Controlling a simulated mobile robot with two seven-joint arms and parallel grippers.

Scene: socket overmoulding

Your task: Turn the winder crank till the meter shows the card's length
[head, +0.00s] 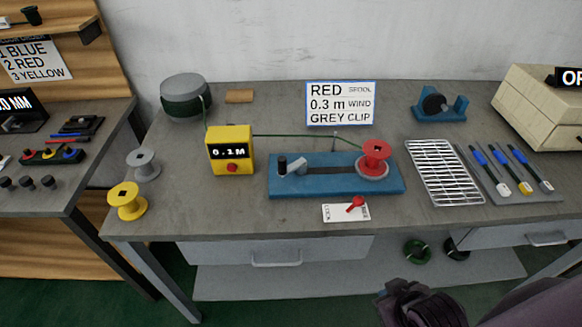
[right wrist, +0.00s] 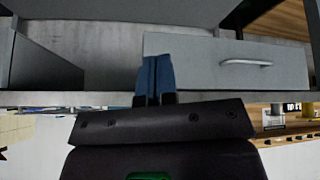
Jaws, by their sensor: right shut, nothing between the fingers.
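The blue winder (head: 330,188) stands mid-bench with a red spool (head: 374,155) mounted at its right end. The yellow meter (head: 231,143) reads 0.1 M. The card (head: 340,103) behind the winder reads RED spool, 0.3 m wind, GREY CLIP. A green cable (head: 290,135) runs from the meter to the red spool. My right gripper (right wrist: 155,75) is shut and empty, below and in front of the bench edge, away from the crank. My left gripper is out of view.
A red lever (head: 356,204) on a white LOCK plate sits before the winder. Yellow (head: 127,201) and grey (head: 143,165) spools stand at left. A wire rack (head: 443,172) and a tool tray (head: 520,195) lie right. Drawers (head: 275,252) front the bench.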

